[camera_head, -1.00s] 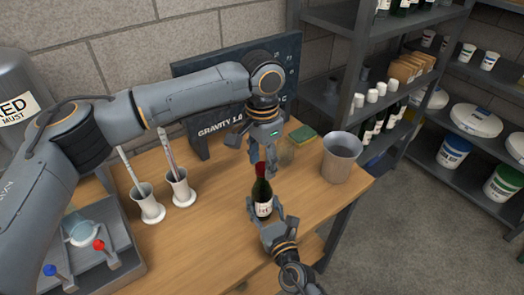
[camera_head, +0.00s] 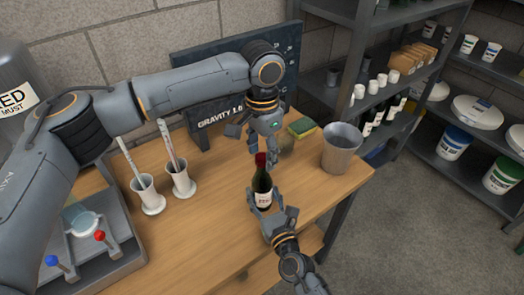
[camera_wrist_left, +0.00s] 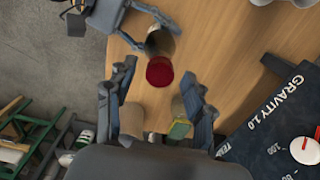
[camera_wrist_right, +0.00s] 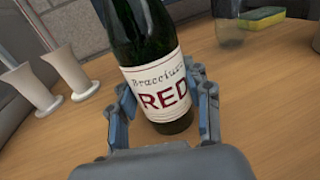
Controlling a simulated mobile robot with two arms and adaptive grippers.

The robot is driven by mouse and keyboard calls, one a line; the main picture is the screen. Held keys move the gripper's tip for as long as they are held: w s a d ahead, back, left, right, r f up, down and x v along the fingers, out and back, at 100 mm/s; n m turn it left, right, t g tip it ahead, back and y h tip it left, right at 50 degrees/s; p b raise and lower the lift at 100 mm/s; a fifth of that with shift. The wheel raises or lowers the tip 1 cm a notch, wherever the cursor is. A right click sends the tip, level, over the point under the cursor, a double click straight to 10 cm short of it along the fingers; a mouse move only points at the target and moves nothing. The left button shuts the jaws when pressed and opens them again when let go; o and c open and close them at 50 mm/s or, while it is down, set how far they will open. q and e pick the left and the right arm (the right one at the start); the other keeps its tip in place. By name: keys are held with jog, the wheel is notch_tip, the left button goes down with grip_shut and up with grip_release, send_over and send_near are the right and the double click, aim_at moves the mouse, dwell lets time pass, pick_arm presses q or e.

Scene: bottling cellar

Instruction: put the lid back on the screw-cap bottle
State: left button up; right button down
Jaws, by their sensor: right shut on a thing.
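The screw-cap bottle (camera_head: 264,190) is dark green with a "RED" label and stands upright on the table. Its red top (camera_wrist_left: 160,71) shows from above in the left wrist view; I cannot tell whether this is the lid or a neck wrap. No loose lid shows. My right gripper (camera_head: 272,213) is shut around the lower part of the bottle, on the label (camera_wrist_right: 160,92) in the right wrist view. My left gripper (camera_head: 254,147) is open and empty, above the bottle top, with the red top beyond its fingertips in its wrist view.
Two white cups (camera_head: 149,193) with tubes stand at left. A grey bucket (camera_head: 341,150), a sponge (camera_head: 301,127) and a clear glass (camera_wrist_right: 229,30) stand behind the bottle. A dark "GRAVITY" board (camera_head: 230,85) leans at the back. The front table top (camera_head: 200,235) is clear.

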pick_arm(q)
notch_tip(320, 180, up, 12)
dwell(0.7)
pick_arm(e)
jog(key=c, duration=0.5)
grip_release()
jog(key=v, duration=1.2)
pick_arm(q)
jog(key=shift+f, duration=0.1)
pick_arm(e)
jog(key=shift+s+f, duration=0.1)
